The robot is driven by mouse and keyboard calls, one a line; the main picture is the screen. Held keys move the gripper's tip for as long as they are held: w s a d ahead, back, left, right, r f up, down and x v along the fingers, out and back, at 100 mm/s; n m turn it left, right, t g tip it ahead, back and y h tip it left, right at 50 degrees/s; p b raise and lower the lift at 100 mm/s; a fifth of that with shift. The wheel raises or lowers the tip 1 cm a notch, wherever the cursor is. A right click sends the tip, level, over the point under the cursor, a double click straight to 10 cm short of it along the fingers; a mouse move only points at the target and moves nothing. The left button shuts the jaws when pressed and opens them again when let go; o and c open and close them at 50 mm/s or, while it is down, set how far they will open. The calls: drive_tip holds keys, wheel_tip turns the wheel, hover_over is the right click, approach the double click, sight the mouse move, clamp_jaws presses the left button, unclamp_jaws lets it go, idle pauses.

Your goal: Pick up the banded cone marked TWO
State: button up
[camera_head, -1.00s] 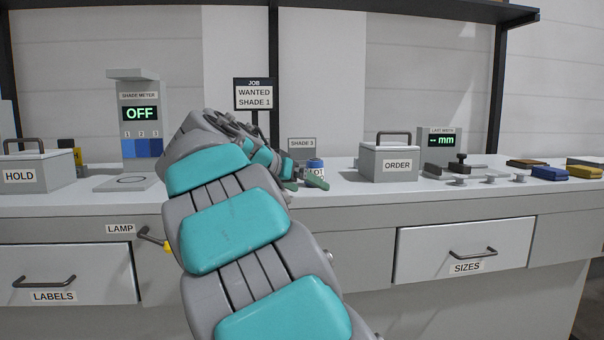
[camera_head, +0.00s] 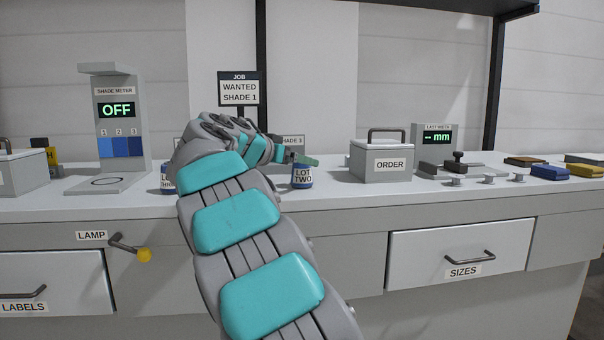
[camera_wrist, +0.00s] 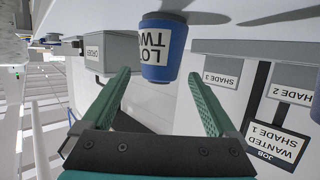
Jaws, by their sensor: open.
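The banded cone marked LOT TWO (camera_head: 303,178), blue with a white label, stands on the bench just right of my arm. In the wrist view, which is upside down, the same cone (camera_wrist: 163,50) is just beyond the fingertips and lies between their lines. My gripper (camera_wrist: 160,76) is open and empty, its green fingers on either side with a gap to the cone's sides. In the head view my gripper (camera_head: 305,160) is at the cone's top, mostly hidden by my arm. I cannot tell whether a finger touches it.
Another labelled blue cone (camera_head: 166,180) is partly hidden left of my arm. The ORDER box (camera_head: 372,166) stands to the right, the shade meter (camera_head: 121,117) to the left. A SHADE 3 sign (camera_head: 293,141) and the JOB sign (camera_head: 239,90) stand behind.

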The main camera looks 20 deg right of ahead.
drive_tip(key=x, duration=0.2)
drive_tip(key=shift+w+d+f, duration=0.1)
drive_tip(key=shift+d+f, duration=0.05)
drive_tip(key=shift+d, duration=0.1)
clamp_jaws()
idle(0.6)
